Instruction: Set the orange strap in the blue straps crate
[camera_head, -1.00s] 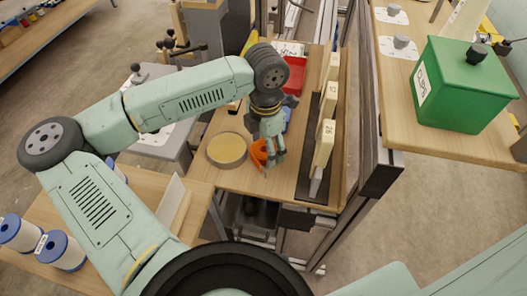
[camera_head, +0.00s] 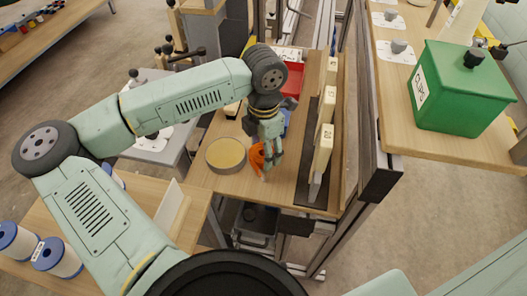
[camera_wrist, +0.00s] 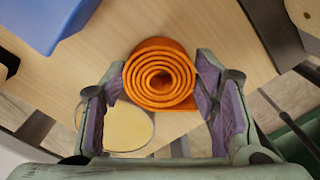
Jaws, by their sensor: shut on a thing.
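The orange strap (camera_wrist: 160,76) is a coiled roll, seen end-on in the wrist view, with a short flat tail at its lower right. My gripper (camera_wrist: 160,88) is shut on it, one purple-padded finger on each side. In the head view the strap (camera_head: 257,158) shows beside my gripper (camera_head: 266,165), over the wooden bench near its front edge. I cannot tell whether it touches the bench. The blue crate (camera_head: 287,122) is mostly hidden behind my gripper. In the wrist view part of the blue crate (camera_wrist: 62,18) shows at the upper left; its inside is out of view.
A round tan-topped dish (camera_head: 226,153) sits left of the strap. A red crate (camera_head: 291,78) stands farther back. Upright numbered cream blocks (camera_head: 323,150) line a dark strip on the right. A green box (camera_head: 462,90) stands on a separate right-hand table.

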